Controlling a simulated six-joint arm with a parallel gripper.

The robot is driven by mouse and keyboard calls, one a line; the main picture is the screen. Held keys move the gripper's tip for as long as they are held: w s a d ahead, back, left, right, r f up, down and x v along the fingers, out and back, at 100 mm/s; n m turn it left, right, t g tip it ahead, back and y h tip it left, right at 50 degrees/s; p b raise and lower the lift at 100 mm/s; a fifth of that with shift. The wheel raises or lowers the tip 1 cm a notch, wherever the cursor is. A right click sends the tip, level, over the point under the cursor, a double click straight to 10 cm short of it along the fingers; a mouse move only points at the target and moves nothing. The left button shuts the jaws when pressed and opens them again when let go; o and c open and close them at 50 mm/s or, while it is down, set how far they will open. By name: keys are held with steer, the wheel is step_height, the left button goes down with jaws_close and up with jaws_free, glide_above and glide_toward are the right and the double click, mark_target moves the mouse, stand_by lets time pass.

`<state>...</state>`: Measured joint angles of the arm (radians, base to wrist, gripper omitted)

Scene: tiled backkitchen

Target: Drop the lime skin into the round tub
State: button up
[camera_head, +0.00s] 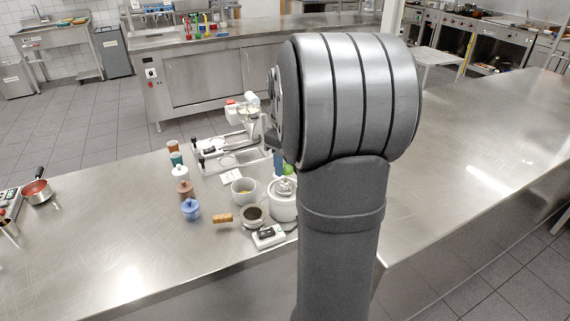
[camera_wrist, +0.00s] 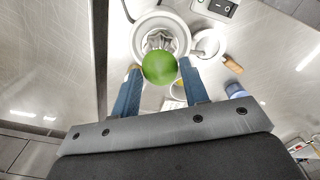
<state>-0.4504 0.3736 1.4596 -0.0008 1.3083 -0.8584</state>
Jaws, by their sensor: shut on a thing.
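My gripper (camera_wrist: 160,80) has its two blue fingers shut on the green lime skin (camera_wrist: 160,68), a rounded half. The lime skin also shows in the head view (camera_head: 288,169), partly hidden by my arm. It is above the white juicer (camera_head: 283,205), whose ribbed metal cone shows just beyond it in the wrist view (camera_wrist: 160,40). A round white tub (camera_head: 243,197) with something yellow-green inside stands left of the juicer. In the wrist view its rim shows partly behind the lime and right finger.
A round dark-filled pan or strainer (camera_head: 252,217) with a wooden handle and a small switch box (camera_head: 268,237) are near the counter's front edge. Lidded jars (camera_head: 191,209) stand left. A metal stand (camera_head: 240,145) is behind.

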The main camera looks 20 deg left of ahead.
steer(key=shift+a, duration=0.1)
steer(key=a+f, duration=0.2)
steer(key=a, duration=0.2)
steer(key=a+f, duration=0.1)
steer(key=a, duration=0.3)
steer(key=a+f, duration=0.2)
steer(key=a, duration=0.3)
steer(key=shift+w+f, duration=0.3)
steer(key=shift+w, duration=0.05)
steer(key=shift+a+f, duration=0.15)
steer(key=shift+f, duration=0.85)
steer(key=o, duration=1.3)
